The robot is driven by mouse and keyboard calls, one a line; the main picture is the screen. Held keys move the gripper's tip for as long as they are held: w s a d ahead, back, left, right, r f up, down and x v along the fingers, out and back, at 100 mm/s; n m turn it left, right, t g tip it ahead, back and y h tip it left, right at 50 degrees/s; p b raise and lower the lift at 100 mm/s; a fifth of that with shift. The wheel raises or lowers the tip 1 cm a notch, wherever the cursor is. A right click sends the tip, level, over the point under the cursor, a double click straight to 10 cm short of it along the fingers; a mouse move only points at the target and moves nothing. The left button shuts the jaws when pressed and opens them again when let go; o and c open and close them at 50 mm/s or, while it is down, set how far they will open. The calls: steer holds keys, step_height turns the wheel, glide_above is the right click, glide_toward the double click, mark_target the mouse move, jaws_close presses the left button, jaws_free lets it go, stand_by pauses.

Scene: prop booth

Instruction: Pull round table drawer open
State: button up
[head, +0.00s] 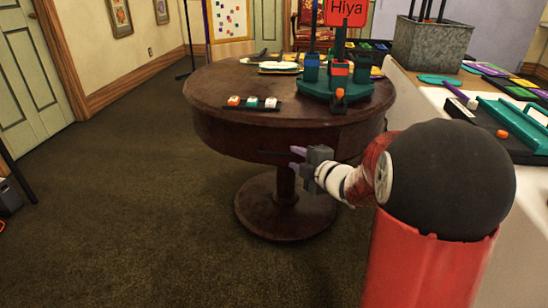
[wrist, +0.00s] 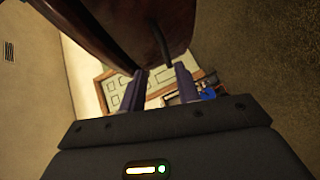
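The round table (head: 225,100) is dark brown wood on a single pedestal, in the middle of the head view. A thin dark bar, seemingly the drawer handle (head: 272,153), shows low on its side skirt. In the wrist view the table's underside and skirt (wrist: 125,30) fill the top, and the dark handle (wrist: 161,45) sticks out near the fingertips. My gripper (head: 297,158) is at the table's front side, just right of the handle. In the wrist view its two fingers (wrist: 158,80) are apart, with the handle just beyond them; contact is not clear. The drawer's seams are hard to make out.
On the tabletop are a small tray of blocks (head: 252,103) and a green stand with a red "Hiya" sign (head: 346,12). A white counter (head: 420,88) with a metal planter (head: 430,45) stands at right.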

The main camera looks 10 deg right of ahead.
mark_target(280, 154)
steer(key=shift+n+y, duration=0.7)
steer(key=shift+n, duration=0.1)
steer(key=x, duration=0.5)
steer(key=f+x, duration=0.1)
steer(key=x, duration=0.2)
steer(key=shift+w+f, duration=0.15)
steer(key=shift+w, duration=0.1)
steer(key=shift+c, duration=0.3)
jaws_close()
